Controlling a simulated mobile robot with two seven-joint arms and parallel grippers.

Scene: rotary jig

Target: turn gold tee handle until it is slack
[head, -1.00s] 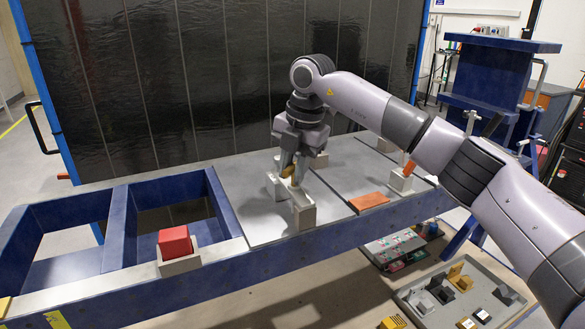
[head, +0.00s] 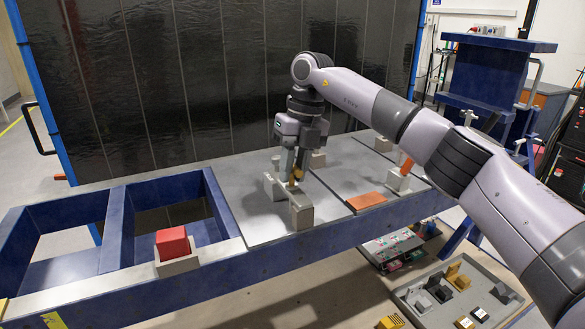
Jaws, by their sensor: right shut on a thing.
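The gold tee handle (head: 296,175) shows as a small gold piece at a grey block fixture (head: 301,211) on the metal plate of the blue bench. My right gripper (head: 293,178) comes down from above and is shut on the gold tee handle. The fingers cover part of the handle, so its full shape and exact angle are hidden. My left gripper is not in view.
A red block (head: 173,242) sits in a grey holder on the bench's front rail. An orange plate (head: 367,201) lies right of the fixture. An orange piece (head: 406,166) stands on another grey block. A parts tray (head: 420,292) lies below the bench.

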